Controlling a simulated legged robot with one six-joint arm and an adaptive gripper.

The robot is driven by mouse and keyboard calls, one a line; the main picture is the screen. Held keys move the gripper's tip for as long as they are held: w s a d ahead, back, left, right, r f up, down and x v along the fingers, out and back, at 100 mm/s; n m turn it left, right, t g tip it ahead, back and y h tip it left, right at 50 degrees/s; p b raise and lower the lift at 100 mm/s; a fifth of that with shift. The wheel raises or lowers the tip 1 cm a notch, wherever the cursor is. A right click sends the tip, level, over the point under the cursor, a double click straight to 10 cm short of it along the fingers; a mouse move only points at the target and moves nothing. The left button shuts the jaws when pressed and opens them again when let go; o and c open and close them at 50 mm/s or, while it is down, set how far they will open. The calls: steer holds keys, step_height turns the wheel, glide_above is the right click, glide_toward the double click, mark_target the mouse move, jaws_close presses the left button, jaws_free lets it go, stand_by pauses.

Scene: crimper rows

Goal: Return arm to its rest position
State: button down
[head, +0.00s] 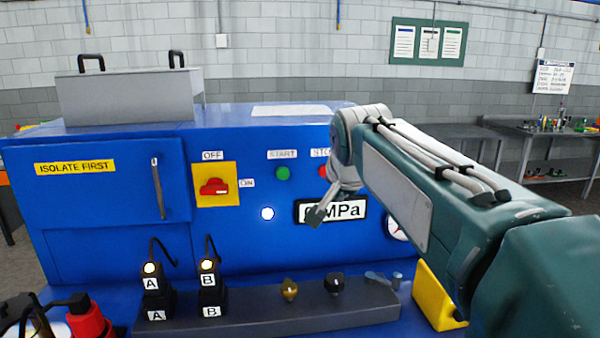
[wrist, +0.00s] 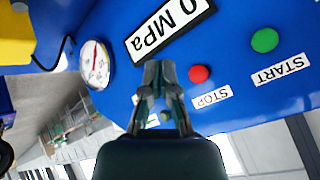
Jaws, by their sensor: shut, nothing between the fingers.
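My green arm (head: 415,190) reaches from the lower right toward the blue machine's front panel in the head view. My gripper (head: 318,214) hangs down from the wrist, in front of the panel beside the "0 MPa" display, partly covering it. In the wrist view my gripper (wrist: 159,72) is shut and empty, its tips just below the display (wrist: 170,28) in the picture. I cannot tell how far the tips are from the panel.
The blue machine (head: 100,210) carries a red switch (head: 214,187), a green START button (head: 282,173) and a red STOP button (wrist: 199,74). A gauge (wrist: 95,63) is near the display. Black blocks A (head: 157,285) and B (head: 212,285) stand on the ledge. A yellow block (head: 432,295) lies under my arm.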

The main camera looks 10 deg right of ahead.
steer(key=s+f+n+g, duration=0.1)
steer(key=s+f+n, duration=0.3)
steer(key=s+f, duration=0.5)
steer(key=s+f+n+g, duration=0.2)
steer(key=s+f+n, duration=0.2)
steer(key=s+f, duration=0.6)
steer(key=s, duration=0.6)
steer(key=shift+s+a+f+y, duration=0.15)
steer(key=shift+s+y, duration=0.1)
steer(key=shift+y, duration=0.15)
steer(key=c, duration=1.3)
jaws_free()
steer(key=shift+c, duration=0.2)
